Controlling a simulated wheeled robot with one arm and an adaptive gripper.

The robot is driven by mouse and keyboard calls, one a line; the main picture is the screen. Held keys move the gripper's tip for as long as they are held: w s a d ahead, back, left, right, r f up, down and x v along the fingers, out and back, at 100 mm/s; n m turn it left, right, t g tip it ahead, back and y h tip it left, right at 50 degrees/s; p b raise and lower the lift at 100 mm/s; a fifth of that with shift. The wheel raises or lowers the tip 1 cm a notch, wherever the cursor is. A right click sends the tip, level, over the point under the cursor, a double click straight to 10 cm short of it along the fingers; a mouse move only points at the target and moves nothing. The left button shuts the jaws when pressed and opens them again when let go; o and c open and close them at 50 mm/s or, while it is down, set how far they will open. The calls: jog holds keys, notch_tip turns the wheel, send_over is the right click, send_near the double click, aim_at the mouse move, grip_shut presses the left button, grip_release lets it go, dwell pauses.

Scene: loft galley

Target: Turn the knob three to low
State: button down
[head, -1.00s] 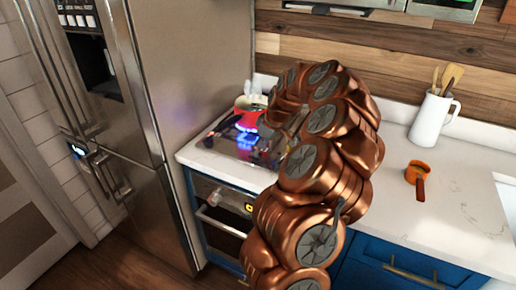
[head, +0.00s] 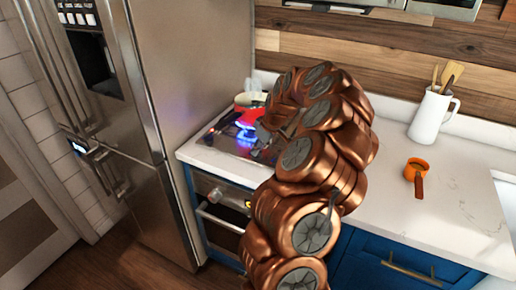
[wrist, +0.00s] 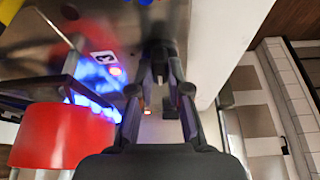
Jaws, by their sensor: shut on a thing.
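In the wrist view my gripper (wrist: 161,78) reaches over the cooktop with its two fingers drawn together. They are shut on a small dark knob (wrist: 160,52) at the fingertips. Its pointer and marks are too dark to read, and I cannot tell its number. The cooktop (head: 222,143) shows left of the arm.
A red pot (head: 249,101) stands over a blue flame on the cooktop; it also shows close left of my gripper in the wrist view (wrist: 62,135). An orange pan (head: 417,167) and a white utensil jug (head: 432,118) stand on the counter. The fridge (head: 185,80) is at left.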

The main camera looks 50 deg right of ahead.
jog(key=shift+f+m+b, duration=0.15)
jog(key=shift+m+b, duration=0.15)
jog(key=shift+b, duration=0.45)
jog(key=shift+h+b, duration=0.3)
jog(key=shift+b, duration=0.2)
jog(key=m+b, duration=0.1)
jog(key=b, duration=0.1)
jog(key=m+h+b, duration=0.1)
jog(key=m+b, duration=0.1)
jog(key=b, duration=0.1)
jog(key=shift+f, duration=0.25)
jog(key=m+h+b, duration=0.1)
jog(key=m+b, duration=0.2)
jog(key=b, duration=0.1)
jog(key=shift+a+r+b, duration=0.1)
jog(key=shift+b, duration=0.2)
jog(key=m+b, duration=0.1)
jog(key=m+h+b, duration=0.1)
jog(key=m+b, duration=0.1)
jog(key=shift+w+r+g, duration=0.1)
jog(key=shift+r+g, duration=0.2)
jog(key=shift+g, duration=0.1)
jog(key=shift+a, duration=0.1)
jog(key=c, duration=1.1)
grip_release()
